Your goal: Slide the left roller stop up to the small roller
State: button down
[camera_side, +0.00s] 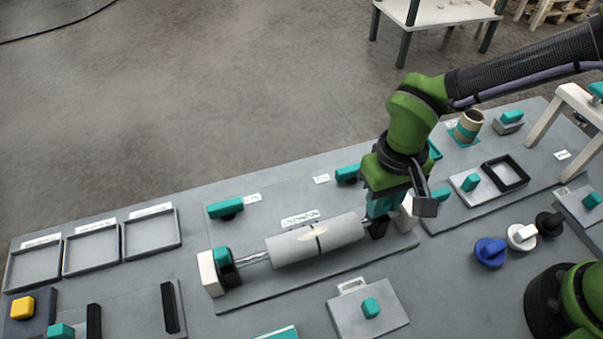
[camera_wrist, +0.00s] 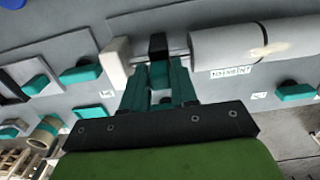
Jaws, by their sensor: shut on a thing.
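A white roller (camera_side: 315,240) with a dark band lies on a metal shaft between two white end blocks. One black roller stop with a teal grip (camera_side: 222,256) sits beside the left block in the side view, well apart from the roller. My gripper (camera_side: 377,222) is at the roller's other end, shut on a second black and teal stop (camera_wrist: 158,47). The gripper mostly hides this stop in the side view. In the wrist view my gripper (camera_wrist: 160,78) holds it between an end block (camera_wrist: 117,62) and the roller (camera_wrist: 235,42), with bare shaft showing on the roller side.
Teal-handled parts (camera_side: 226,208) sit behind the roller, near paper labels. Three shallow trays (camera_side: 95,244) are at the left. A grey block with a teal knob (camera_side: 368,310) stands in front. Blue, white and black knobs (camera_side: 490,252) are at the right.

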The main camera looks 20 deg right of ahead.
jog(key=c, duration=1)
grip_release()
jog(key=shift+o, duration=0.2)
jog(key=shift+r, duration=0.1)
notch_tip(320, 180, up, 17)
